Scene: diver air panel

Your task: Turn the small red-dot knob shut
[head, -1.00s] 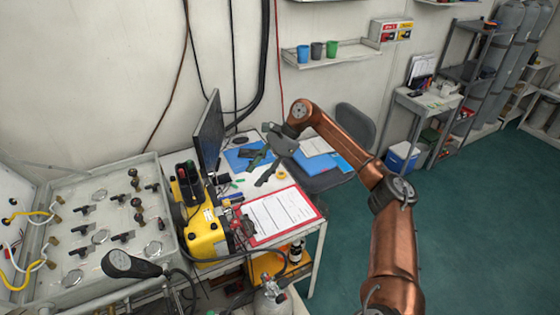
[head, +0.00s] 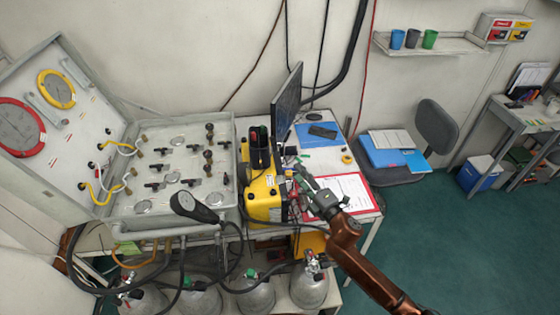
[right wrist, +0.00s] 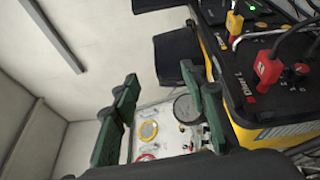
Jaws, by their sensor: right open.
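The valve panel (head: 120,205) is a pale grey tray at the left of the head view, with several black knobs and T-handles. Two dark knobs (head: 209,142) stand near its right side. No red dot can be made out, so I cannot tell which knob is the small red-dot one. My right gripper (head: 303,180) is over the desk, right of the yellow box and well apart from the panel. In the right wrist view its green fingers (right wrist: 160,115) are spread and empty, with the gauge board far off between them. My left gripper is not in view.
The yellow box (head: 262,200) stands between my right gripper and the panel; red and yellow plugs show on it in the wrist view. A monitor (head: 287,97) rises behind. A black handset-like piece (head: 193,206) juts over the panel's front edge. Gas cylinders (head: 255,297) stand below.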

